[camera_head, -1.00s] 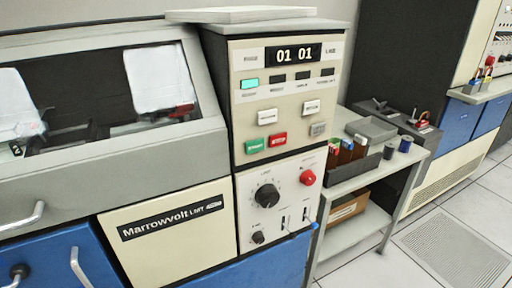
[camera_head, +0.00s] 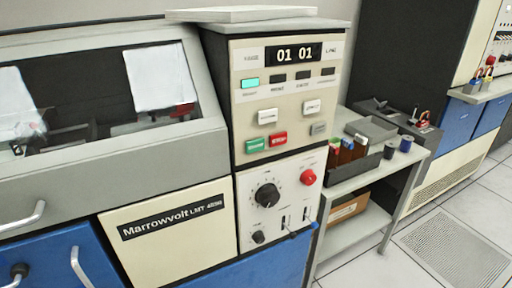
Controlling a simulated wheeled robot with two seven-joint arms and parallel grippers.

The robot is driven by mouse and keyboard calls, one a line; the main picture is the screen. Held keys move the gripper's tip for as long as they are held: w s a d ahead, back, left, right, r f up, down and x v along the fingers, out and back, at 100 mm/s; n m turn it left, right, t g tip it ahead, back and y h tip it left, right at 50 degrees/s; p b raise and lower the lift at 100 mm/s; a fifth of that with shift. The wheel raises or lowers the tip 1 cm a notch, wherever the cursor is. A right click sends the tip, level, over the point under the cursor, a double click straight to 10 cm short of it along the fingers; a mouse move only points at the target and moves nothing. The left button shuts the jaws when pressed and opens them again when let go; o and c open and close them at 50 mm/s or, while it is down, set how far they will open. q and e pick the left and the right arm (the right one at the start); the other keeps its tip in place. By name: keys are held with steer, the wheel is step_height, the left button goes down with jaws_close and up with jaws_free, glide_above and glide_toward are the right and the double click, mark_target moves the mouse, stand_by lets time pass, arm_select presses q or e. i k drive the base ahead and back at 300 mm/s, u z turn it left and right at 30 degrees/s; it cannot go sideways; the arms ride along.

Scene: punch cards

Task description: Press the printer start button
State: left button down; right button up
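The printer's control panel (camera_head: 283,215) faces me in the middle of the view. On it is a green button (camera_head: 256,146), which reads as the start button, with a red stop button (camera_head: 278,139) just to its right. Neither of my grippers is in view, and nothing touches the buttons.
The printer's windowed cover (camera_head: 110,157) fills the left. A black knob (camera_head: 266,195) and a red round button (camera_head: 308,177) are on the lower panel. A grey side table (camera_head: 366,178) with bottles stands at the right. The tiled floor (camera_head: 480,205) is open at far right.

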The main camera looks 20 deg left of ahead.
mark_target(258, 144)
steer(key=z, duration=1.9)
steer(key=i, duration=1.1)
steer(key=u, duration=3.1)
